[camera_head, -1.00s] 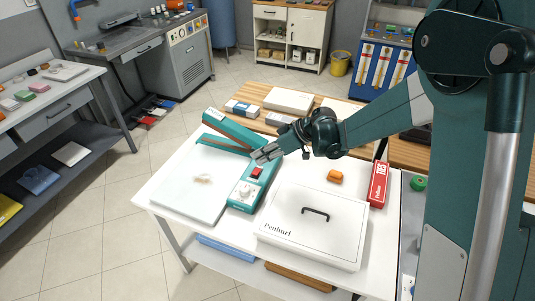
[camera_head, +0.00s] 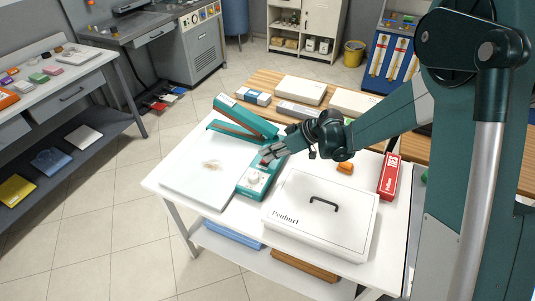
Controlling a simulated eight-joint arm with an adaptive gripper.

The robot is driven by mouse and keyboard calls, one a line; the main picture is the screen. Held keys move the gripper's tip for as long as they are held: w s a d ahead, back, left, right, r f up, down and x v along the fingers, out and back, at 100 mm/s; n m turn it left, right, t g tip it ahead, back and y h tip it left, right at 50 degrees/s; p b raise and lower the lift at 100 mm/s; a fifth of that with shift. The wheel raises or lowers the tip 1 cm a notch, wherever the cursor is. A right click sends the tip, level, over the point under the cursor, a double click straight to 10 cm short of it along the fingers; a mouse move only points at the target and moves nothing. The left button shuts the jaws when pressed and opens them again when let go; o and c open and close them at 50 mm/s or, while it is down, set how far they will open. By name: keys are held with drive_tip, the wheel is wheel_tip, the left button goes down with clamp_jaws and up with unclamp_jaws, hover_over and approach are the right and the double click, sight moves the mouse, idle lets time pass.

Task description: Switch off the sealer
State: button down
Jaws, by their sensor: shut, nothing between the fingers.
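The sealer (camera_head: 249,183) is a teal machine on the white table, with a raised teal arm (camera_head: 246,115) at its back and a white dial panel at its front. Its red switch (camera_head: 262,164) shows only in part, just behind the dial, below my gripper's fingertips. My gripper (camera_head: 267,157) is shut and empty, its fingers pointing left and down over the switch. The fingertips are at or very near the switch; I cannot tell whether they touch it. I cannot make out the switch's position.
A white lidded box (camera_head: 321,217) with a black handle stands right of the sealer. A white slab (camera_head: 206,185) lies left of it. An orange item (camera_head: 345,168) and a red box (camera_head: 389,177) are to the right. Cartons lie on the wooden table (camera_head: 262,82) behind.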

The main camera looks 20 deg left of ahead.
drive_tip(key=shift+s+f+t+b, duration=0.3)
drive_tip(key=shift+f+t, duration=0.1)
drive_tip(key=shift+w, duration=0.1)
drive_tip(key=shift+w+r, duration=0.1)
drive_tip(key=shift+w, duration=0.1)
drive_tip(key=shift+w+r, duration=0.1)
drive_tip(key=shift+w, duration=0.4)
drive_tip(key=shift+r, duration=0.1)
